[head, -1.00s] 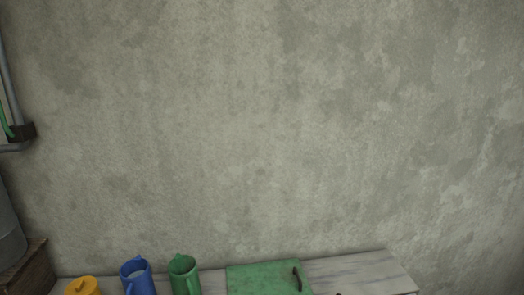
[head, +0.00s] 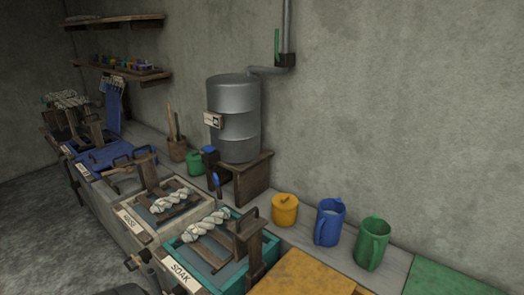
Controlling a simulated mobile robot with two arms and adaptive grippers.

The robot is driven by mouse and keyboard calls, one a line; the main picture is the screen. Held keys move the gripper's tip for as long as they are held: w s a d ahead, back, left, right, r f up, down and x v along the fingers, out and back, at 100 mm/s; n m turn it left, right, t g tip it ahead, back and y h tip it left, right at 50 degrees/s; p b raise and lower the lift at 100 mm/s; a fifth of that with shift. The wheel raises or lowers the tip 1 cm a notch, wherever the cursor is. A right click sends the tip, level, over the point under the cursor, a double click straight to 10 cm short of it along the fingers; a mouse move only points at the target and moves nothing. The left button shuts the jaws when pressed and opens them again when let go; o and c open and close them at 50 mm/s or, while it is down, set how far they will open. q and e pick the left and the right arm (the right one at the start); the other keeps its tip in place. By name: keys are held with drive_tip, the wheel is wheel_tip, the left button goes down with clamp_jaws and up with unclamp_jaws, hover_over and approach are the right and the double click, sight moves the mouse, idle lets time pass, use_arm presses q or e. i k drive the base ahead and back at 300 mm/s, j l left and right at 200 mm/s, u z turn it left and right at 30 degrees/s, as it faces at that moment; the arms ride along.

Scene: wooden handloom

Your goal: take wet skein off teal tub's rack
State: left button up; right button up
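The teal tub (head: 213,284), with a label reading SOAK, stands at the lower centre of the head view. A dark wooden rack (head: 248,232) sits over it. A cream twisted skein (head: 206,227) lies along the rack toward its far left side. Whether the skein is wet I cannot tell. A second, similar skein (head: 172,201) lies on the rack of the pale tub (head: 147,224) just beyond.
A metal tank (head: 234,118) on a wooden stand (head: 252,180) is behind the tubs. A yellow board (head: 305,277) is right of the teal tub. A blue tub (head: 98,157) stands farther left.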

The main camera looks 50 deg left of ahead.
sight(192, 234)
drive_tip(key=u, duration=2)
